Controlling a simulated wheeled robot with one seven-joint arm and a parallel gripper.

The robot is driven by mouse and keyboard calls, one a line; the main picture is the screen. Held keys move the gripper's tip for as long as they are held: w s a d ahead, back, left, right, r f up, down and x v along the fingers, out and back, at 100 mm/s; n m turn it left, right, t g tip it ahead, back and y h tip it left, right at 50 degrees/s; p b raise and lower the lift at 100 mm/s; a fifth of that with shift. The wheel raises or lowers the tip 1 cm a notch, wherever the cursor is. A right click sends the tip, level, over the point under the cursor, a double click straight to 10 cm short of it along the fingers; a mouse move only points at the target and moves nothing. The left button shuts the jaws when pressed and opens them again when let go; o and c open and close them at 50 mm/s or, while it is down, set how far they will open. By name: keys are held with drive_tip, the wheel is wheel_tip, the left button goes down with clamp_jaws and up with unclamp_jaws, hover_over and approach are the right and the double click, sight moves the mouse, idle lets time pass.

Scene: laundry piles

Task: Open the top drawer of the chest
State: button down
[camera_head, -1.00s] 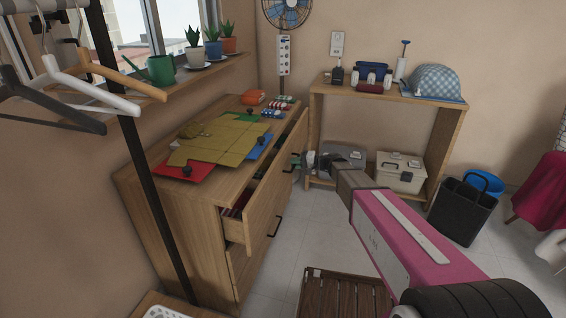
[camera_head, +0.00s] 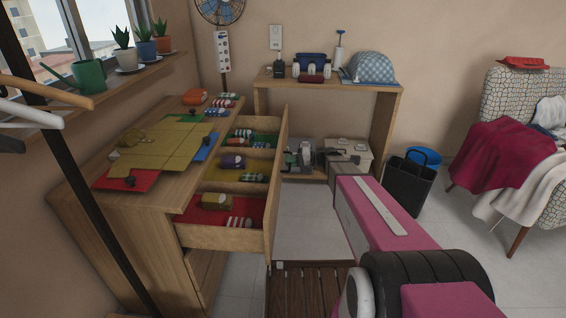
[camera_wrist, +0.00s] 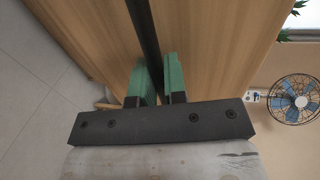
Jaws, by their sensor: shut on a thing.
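The wooden chest (camera_head: 128,213) stands at the left, and its top drawer (camera_head: 222,237) is pulled far out. The drawer holds folded clothes and rolled items in compartments lined red, yellow and green. My gripper (camera_head: 291,160) is at the outer side of the drawer front. In the wrist view, the green fingers of my gripper (camera_wrist: 160,84) are shut on the dark handle bar (camera_wrist: 149,40), against the wooden drawer front (camera_wrist: 213,40). The handle is hidden behind the drawer front in the head view.
A slatted wooden crate (camera_head: 308,288) sits on the floor below my arm. A wooden shelf unit (camera_head: 388,130) stands behind my gripper. A black basket (camera_head: 408,186) and an armchair (camera_head: 515,105) are to the right. A dark rack pole (camera_head: 88,180) is in front of the chest.

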drive_tip(key=shift+d, duration=0.15)
drive_tip(key=c, duration=1.2)
unclamp_jaws()
drive_tip(key=shift+d, duration=0.1)
drive_tip(key=v, duration=1)
drive_tip(key=shift+d, duration=0.3)
drive_tip(key=shift+s, duration=0.15)
